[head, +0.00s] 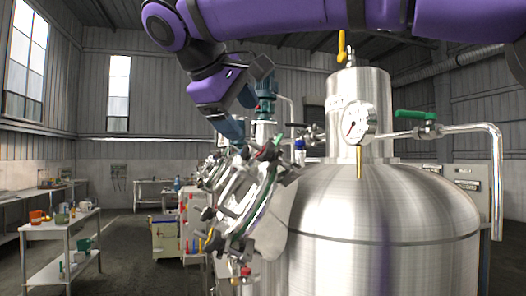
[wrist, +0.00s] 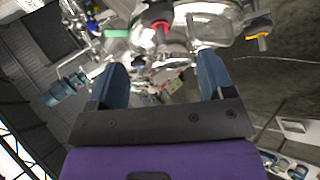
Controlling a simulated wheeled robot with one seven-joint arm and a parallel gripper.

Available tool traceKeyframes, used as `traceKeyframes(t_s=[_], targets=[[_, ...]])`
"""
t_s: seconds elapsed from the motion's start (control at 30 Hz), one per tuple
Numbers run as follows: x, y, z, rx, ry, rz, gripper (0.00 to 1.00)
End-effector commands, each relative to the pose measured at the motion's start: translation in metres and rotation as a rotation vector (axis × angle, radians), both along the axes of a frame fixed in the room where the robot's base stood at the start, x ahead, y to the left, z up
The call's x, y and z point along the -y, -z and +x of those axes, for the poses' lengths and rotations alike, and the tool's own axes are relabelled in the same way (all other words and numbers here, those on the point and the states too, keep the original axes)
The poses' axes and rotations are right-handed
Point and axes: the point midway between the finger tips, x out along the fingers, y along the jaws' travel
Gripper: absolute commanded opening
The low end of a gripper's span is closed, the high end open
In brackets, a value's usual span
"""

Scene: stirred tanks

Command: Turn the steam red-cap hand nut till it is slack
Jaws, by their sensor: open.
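My gripper (head: 234,134) is in the upper middle of the head view, at the upper end of a shiny metal fitting (head: 240,200) with several knobs along it. In the wrist view its two blue fingers (wrist: 162,72) are spread apart with nothing held between them. Ahead of the fingertips, a red curved part (wrist: 158,25) sits among shiny pipework. I cannot tell if it is the steam red-cap hand nut. A small red part (head: 245,271) also shows low on the fitting in the head view. Most of the nut area is cluttered or hidden.
A large steel tank (head: 390,210) fills the right, with a pressure gauge (head: 357,124), a green-handled valve (head: 417,116) and a bent pipe (head: 497,180).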

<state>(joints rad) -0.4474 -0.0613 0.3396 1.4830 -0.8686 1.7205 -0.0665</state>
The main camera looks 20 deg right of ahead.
Motion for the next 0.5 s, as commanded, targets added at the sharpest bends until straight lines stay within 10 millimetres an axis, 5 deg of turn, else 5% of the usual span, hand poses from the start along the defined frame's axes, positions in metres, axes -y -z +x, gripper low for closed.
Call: traceKeyframes(t_s=[0.5], targets=[[0.049, 0.053, 0.041, -0.001, 0.003, 0.002, 0.75]])
